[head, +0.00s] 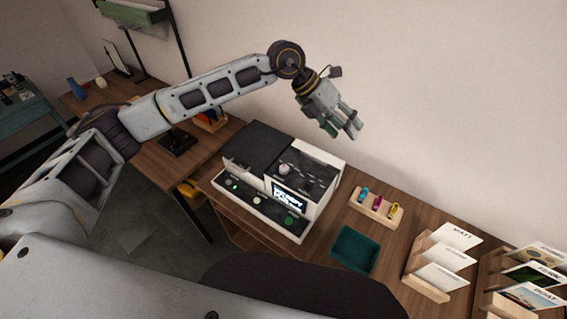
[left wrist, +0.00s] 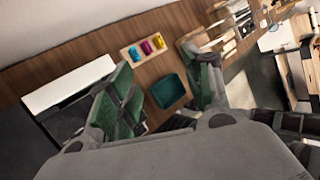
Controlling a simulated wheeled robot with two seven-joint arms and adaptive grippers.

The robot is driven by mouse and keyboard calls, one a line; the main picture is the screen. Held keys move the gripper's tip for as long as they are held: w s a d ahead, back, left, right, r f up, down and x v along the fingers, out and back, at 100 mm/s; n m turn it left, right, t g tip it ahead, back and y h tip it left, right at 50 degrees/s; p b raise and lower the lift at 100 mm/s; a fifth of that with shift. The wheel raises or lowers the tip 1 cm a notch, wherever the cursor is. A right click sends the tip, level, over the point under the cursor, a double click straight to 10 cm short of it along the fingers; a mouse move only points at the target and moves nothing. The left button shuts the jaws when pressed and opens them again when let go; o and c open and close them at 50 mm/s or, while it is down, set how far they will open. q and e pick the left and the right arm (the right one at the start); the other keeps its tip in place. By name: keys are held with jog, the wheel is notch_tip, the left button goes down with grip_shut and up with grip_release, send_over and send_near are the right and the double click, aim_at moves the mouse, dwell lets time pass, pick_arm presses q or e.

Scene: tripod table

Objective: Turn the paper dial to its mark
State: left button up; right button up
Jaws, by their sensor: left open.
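A black and white printer-like machine (head: 318,168) stands on the wooden desk, with a lit screen (head: 287,196) and a front strip of small controls. A round pale knob (head: 284,169) sits on its dark top panel, and a smaller pale knob (head: 257,200) is on the front strip. I cannot tell which is the paper dial, and no mark is legible. My left gripper (head: 343,130) is open and empty, in the air above and behind the machine's right side. In the left wrist view its green-padded fingers (left wrist: 165,72) are spread apart, with part of the machine (left wrist: 68,84) at the left. My right gripper is not in view.
Right of the machine are a teal tray (head: 356,250), a wooden holder (head: 372,208) with blue, magenta and yellow pieces, and card racks (head: 425,285). The wall is close behind.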

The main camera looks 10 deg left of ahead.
pick_arm(q)
jog(key=w+a+f+m+y, duration=0.1)
jog(key=a+f+y, duration=0.35)
jog(key=a, duration=0.35)
jog(key=m+y, duration=0.2)
jog(key=y, duration=0.2)
send_over(284, 167)
jog(key=f, duration=0.1)
jog(key=shift+f, duration=0.1)
jog(key=shift+f, duration=0.1)
jog(key=shift+f+p, duration=1.55)
jog(key=shift+f, duration=5.3)
jog(key=c, duration=1.1)
jog(key=shift+o, duration=0.2)
